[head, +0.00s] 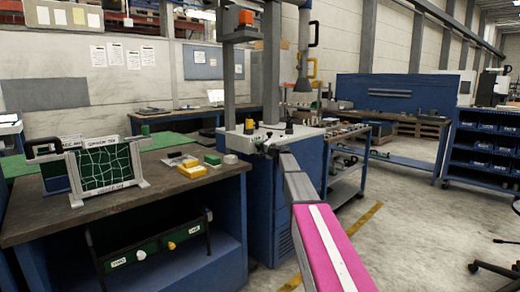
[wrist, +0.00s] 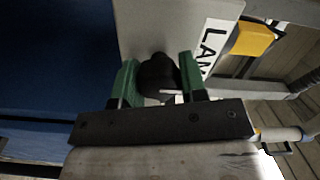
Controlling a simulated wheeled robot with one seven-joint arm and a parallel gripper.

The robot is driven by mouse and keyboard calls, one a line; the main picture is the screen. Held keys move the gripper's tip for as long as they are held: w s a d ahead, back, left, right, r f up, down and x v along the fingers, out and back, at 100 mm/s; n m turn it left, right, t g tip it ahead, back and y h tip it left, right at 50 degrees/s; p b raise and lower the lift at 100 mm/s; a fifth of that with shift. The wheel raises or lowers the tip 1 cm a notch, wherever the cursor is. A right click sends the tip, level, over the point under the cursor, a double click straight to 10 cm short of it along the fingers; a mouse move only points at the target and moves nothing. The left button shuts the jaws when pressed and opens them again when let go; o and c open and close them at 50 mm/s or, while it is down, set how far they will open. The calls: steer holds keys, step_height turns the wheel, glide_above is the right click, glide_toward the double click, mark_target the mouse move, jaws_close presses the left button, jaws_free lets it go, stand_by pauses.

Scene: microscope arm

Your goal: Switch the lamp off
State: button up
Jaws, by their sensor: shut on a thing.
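A black knob (wrist: 157,71) stands on a light grey panel (wrist: 180,22) beside a white label (wrist: 215,45) whose visible letters read "LA". My gripper (wrist: 158,84) has its two green fingers on either side of the knob and is shut on it. In the head view my pink and grey arm reaches to the front edge of the grey top (head: 272,135) of a blue cabinet (head: 260,200). My gripper (head: 262,147) is small and partly hidden there. I cannot make out the lamp's light.
A yellow part (wrist: 253,39) sits near the label in the wrist view. A workbench (head: 190,183) on the left carries a green net frame (head: 102,168) and small yellow and green blocks. A shelf cart (head: 345,160) stands right of the cabinet.

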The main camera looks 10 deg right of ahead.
steer(key=o, duration=0.9)
steer(key=shift+o, duration=0.2)
steer(key=shift+s, duration=0.1)
steer(key=v, duration=1)
steer(key=shift+s+d, duration=0.2)
steer(key=shift+s, duration=0.05)
